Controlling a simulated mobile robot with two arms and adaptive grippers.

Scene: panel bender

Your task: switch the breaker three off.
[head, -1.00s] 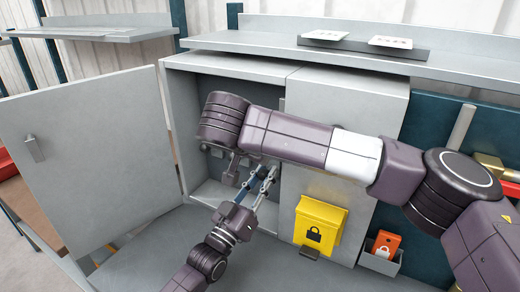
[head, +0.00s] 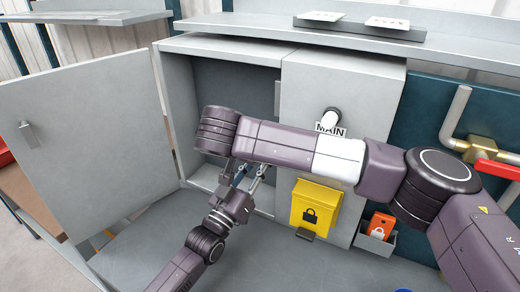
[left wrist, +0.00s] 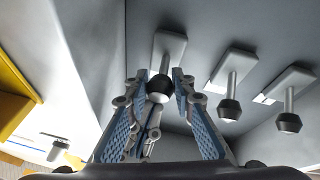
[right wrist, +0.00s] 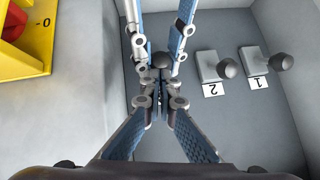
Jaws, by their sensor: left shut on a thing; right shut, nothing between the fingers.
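Breaker three is the lever with a black knob (left wrist: 159,88) in the left wrist view, on its light base plate (left wrist: 168,45). My left gripper (left wrist: 160,92) is shut on this knob, one finger on each side. In the head view my left gripper (head: 248,174) reaches into the open grey cabinet. My right gripper (right wrist: 160,98) is shut and empty, its fingertips close below the knob (right wrist: 161,60) in the right wrist view; I cannot tell if they touch it. In the head view the right arm's wrist hides most of the right gripper and the breakers.
Breaker levers labelled 2 (right wrist: 210,68) and 1 (right wrist: 258,65) stand beside it. The cabinet door (head: 85,165) is swung open to the left. A MAIN switch (head: 331,120), a yellow lockout box (head: 318,205) and a bin with orange tags (head: 380,227) are to the right.

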